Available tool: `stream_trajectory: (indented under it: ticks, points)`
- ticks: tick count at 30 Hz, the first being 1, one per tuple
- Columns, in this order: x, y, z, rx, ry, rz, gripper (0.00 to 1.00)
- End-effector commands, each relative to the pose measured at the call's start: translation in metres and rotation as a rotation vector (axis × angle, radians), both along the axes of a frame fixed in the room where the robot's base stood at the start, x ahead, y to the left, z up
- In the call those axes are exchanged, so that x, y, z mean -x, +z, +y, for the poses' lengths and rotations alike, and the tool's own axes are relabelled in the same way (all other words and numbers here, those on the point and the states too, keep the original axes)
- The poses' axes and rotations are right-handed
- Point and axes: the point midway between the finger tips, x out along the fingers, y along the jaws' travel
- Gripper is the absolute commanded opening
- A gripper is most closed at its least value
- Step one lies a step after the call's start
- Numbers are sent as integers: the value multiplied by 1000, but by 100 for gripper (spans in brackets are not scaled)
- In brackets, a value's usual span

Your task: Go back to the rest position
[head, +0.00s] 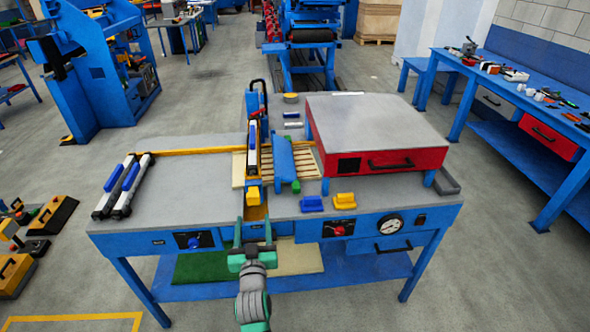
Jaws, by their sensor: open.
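My gripper (254,236) is at the front edge of the blue workbench, at its middle. Its two fingers are spread apart and nothing shows between them. My green and grey arm reaches up to it from the bottom of the head view. A yellow block (252,194) is just beyond the fingers, at the near end of an upright black and blue device (254,145) on the bench. I cannot tell exactly how far the fingertips are from the block.
The grey bench top (190,187) is mostly clear at left, apart from two blue-and-white bars (122,187). A red box (375,140) stands at right. Small blue (311,204) and yellow (345,201) pieces lie near the front edge. Another bench (500,90) is far right.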

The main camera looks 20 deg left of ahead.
Motion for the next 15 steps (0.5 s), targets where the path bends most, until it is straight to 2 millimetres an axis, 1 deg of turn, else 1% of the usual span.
stream_trajectory:
  ticks: [5,8,11,15]
  points:
    - [1,-2,-2,0,-2,2,56]
    - [7,-14,-15,1,-14,12,56]
    - [19,-34,-42,3,-38,28,56]
    - [47,-66,-90,3,-84,53,56]
